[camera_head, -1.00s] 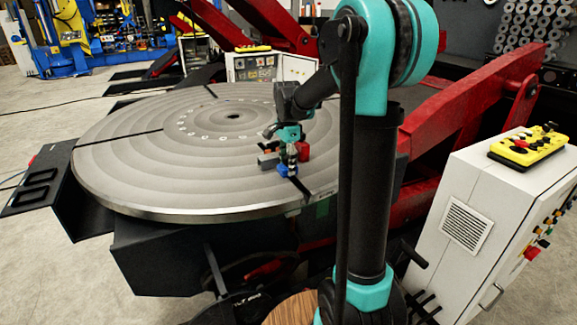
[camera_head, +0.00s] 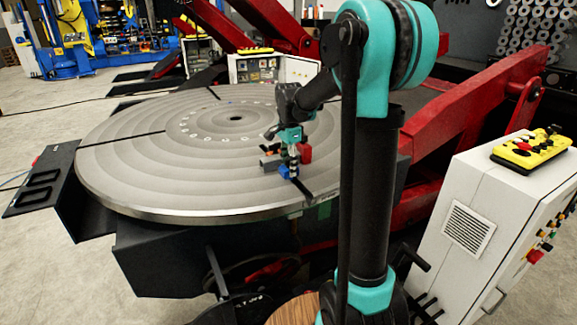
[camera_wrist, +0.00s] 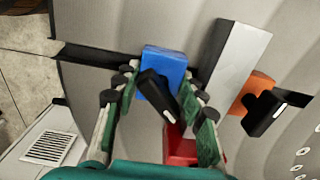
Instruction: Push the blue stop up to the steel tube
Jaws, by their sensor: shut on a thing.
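The blue stop (camera_wrist: 165,68) is a small block with a black lever on top, on the round grey table. It also shows in the head view (camera_head: 284,172). My gripper (camera_wrist: 162,82) is over it, fingers shut on its two sides; the contact is partly hidden. The steel tube (camera_wrist: 238,58) is a grey bar lying to the right of the stop in the wrist view and to its left in the head view (camera_head: 269,163). A narrow gap shows between stop and tube in the wrist view.
An orange block (camera_wrist: 259,88) with a black lever sits against the tube's far side. A red block (camera_wrist: 181,148) stands close to my gripper. A dark slot (camera_wrist: 100,54) runs from the stop to the table edge. The table's left side (camera_head: 120,160) is clear.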

